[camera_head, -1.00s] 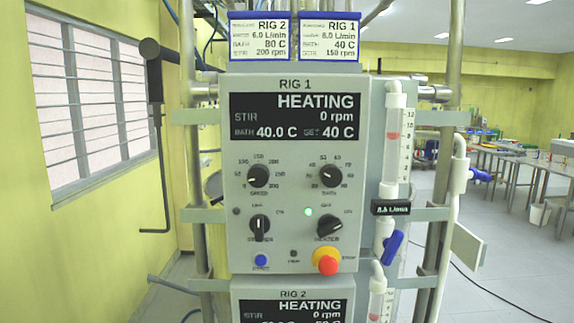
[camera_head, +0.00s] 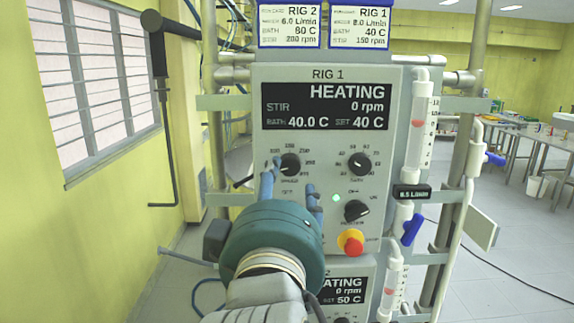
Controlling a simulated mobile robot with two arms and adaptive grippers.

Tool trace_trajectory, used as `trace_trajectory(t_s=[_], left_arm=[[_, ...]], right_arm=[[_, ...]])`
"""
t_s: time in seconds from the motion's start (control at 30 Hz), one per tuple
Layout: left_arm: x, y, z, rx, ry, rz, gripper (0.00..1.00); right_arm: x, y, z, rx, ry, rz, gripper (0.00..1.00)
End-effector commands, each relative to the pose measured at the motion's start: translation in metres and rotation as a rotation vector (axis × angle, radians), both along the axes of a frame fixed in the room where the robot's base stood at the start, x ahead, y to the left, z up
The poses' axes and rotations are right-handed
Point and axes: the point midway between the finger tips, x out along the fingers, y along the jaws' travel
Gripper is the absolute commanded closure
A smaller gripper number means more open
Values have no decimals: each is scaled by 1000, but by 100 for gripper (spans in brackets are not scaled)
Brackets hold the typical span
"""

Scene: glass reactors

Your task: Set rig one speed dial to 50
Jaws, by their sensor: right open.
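The Rig 1 control box (camera_head: 386,192) faces me, with its display (camera_head: 325,106) reading HEATING, stir 0 rpm, bath 40.0 C, set 40 C. The speed dial (camera_head: 290,164) is a black round knob at the panel's left. Its exact setting is too small to read. My right gripper (camera_head: 293,174) is open in front of the panel, at the speed dial. One blue finger overlaps the scale at the dial's left; the other is below and right. I cannot tell whether either touches the knob. The gripper hides the lower left of the panel. My left gripper is out of view.
The bath dial (camera_head: 359,164) is close to the right, above the heater knob (camera_head: 356,211) and the red stop button (camera_head: 351,242). A flow tube (camera_head: 418,130) runs along the box's right side. Rig 2's display (camera_head: 342,289) is below.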

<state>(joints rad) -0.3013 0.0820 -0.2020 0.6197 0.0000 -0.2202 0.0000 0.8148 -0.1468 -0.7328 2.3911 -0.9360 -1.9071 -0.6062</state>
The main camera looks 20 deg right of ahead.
Motion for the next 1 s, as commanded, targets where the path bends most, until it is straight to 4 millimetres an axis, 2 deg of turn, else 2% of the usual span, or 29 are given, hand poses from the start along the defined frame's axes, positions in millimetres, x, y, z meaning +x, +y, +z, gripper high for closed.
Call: trace_trajectory(t_s=[0.13, 0.4, 0.6, 0.87, 0.9, 1.0], left_arm=[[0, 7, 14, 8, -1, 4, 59], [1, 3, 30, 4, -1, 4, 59], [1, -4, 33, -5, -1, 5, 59], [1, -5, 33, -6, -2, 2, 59], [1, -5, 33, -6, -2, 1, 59], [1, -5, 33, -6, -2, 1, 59]], right_arm=[[27, -12, 2, -5, 6, -6, 50], [71, -27, 2, -3, 5, -2, 50], [86, -32, 0, 1, 4, 0, 50], [87, -32, -1, 2, 2, 1, 50], [87, -32, -1, 2, 2, 1, 52], [87, -32, -1, 2, 2, 1, 72]])
